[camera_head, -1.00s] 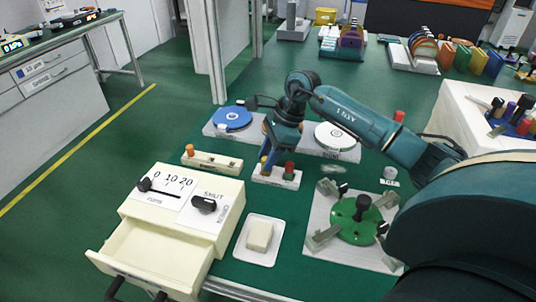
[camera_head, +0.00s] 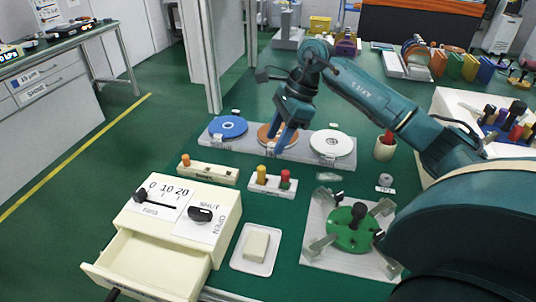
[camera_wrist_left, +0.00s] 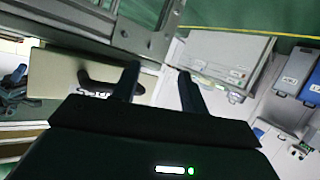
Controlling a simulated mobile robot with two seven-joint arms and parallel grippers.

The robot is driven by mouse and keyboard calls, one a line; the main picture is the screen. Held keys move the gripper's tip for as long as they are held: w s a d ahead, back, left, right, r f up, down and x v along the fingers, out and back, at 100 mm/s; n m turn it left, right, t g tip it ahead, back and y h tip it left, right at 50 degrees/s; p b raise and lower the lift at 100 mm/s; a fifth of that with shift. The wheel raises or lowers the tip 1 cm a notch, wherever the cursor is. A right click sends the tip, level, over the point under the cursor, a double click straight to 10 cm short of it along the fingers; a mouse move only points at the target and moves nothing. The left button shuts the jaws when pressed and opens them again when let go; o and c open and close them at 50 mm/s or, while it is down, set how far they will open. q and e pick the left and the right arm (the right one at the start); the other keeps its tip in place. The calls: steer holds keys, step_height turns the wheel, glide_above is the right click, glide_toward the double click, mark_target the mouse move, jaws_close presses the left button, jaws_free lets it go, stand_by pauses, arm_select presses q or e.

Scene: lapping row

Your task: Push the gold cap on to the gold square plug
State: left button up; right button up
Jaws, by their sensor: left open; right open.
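A gold cylindrical piece (camera_head: 262,174), which looks like the gold cap, stands upright at the left end of a small white block (camera_head: 258,188). The square plug cannot be made out under it, and I cannot tell how far down the cap sits. A red piece (camera_head: 285,178) stands beside it on the same block. My right gripper (camera_head: 277,144) is open and empty, behind and above the gold piece, apart from it, in front of the copper disc. My left gripper (camera_wrist_left: 158,85) is open with nothing between its fingers in the left wrist view.
Behind is a grey tray (camera_head: 308,147) with blue, copper and white discs. A cream block (camera_head: 209,173) with an orange piece stands left. In front are a cream box (camera_head: 215,238) with its drawer open, a white dish (camera_head: 270,268) and a green round fixture (camera_head: 345,240).

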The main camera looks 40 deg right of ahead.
steer(key=shift+v, duration=2.25)
